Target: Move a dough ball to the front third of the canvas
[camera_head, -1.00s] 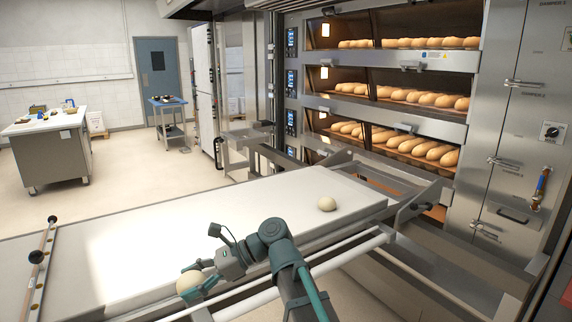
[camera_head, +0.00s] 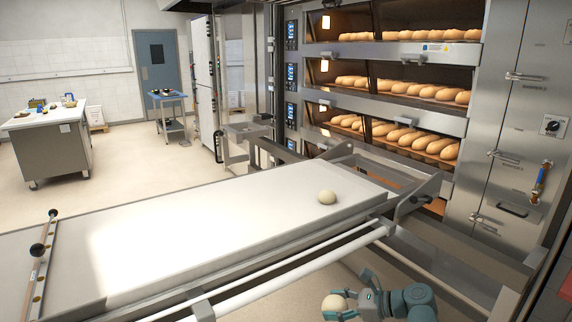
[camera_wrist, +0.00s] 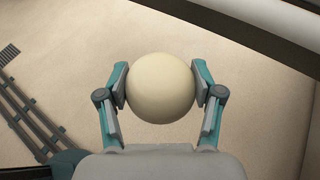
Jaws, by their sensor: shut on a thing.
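My gripper (camera_head: 338,308) is at the bottom of the head view, to the right of centre. It is shut on a pale dough ball (camera_head: 334,303). In the wrist view the held dough ball (camera_wrist: 160,88) sits between both fingers, with floor behind it. The gripper is outside the near rail of the loader, apart from the canvas. The pale canvas (camera_head: 190,225) lies flat on the long loader. Another dough ball (camera_head: 327,197) rests on the canvas near its right end.
A white rail (camera_head: 300,271) runs along the loader's near side, between my gripper and the canvas. The deck ovens (camera_head: 390,90) with several loaves stand behind at right. A bar with black knobs (camera_head: 45,250) crosses the canvas at left. Most of the canvas is bare.

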